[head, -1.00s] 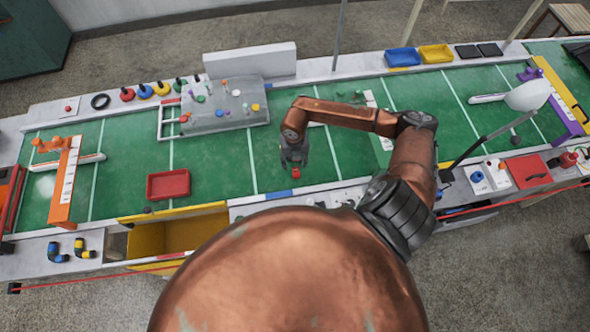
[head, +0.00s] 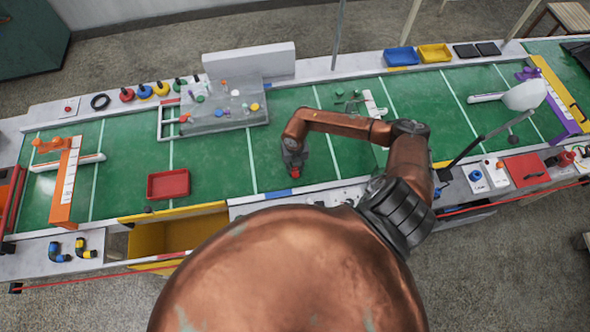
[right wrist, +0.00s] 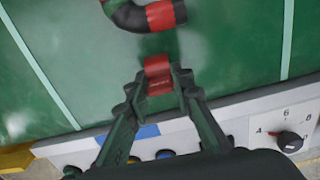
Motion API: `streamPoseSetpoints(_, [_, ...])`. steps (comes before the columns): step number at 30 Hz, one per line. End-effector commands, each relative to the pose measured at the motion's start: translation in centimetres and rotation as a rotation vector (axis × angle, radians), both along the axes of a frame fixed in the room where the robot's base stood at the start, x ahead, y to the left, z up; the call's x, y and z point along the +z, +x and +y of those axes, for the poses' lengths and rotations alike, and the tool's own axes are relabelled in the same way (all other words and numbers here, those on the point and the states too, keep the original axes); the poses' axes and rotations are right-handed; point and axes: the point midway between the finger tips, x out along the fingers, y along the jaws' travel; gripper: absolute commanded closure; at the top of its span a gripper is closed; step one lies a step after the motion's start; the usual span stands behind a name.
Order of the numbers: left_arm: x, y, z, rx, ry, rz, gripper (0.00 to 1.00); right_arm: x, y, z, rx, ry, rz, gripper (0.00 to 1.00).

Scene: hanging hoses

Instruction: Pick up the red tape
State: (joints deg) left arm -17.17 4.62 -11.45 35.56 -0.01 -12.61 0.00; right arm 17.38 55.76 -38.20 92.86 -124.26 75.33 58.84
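The red tape (right wrist: 158,72) is a small red piece between the fingertips of my right gripper (right wrist: 163,88) in the right wrist view. The fingers converge on it and appear to touch both its sides. In the head view, the right gripper (head: 293,165) is low over the green mat (head: 225,165), and a bit of the red tape (head: 296,175) shows at its tip. I cannot tell whether the tape still touches the mat. My left gripper is not in view.
A curved black hose piece with red bands (right wrist: 145,14) lies just beyond the tape in the right wrist view. A red tray (head: 168,184) and a grey board with coloured knobs (head: 222,103) are to the left. A knob panel (right wrist: 285,138) lines the near edge.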

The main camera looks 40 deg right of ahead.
Motion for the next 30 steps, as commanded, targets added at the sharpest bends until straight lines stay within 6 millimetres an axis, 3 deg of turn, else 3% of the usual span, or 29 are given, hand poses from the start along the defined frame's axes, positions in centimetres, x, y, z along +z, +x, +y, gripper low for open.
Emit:
streamPoseSetpoints(3, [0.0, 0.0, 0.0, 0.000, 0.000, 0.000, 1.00, 0.0, 0.0, 0.0, 0.000, 0.000, 0.000, 0.89])
streamPoseSetpoints(16, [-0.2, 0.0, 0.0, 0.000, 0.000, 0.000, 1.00, 0.8, 0.1, 0.0, 0.000, -0.001, -0.001, 0.89])
streamPoseSetpoints(21, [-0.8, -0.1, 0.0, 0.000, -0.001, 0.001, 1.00, 3.1, 0.1, -0.1, 0.003, -0.002, -0.003, 0.89])
streamPoseSetpoints(30, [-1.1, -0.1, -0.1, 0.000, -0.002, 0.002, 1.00, 8.7, -2.0, 4.2, 0.005, 0.002, -0.003, 0.89])
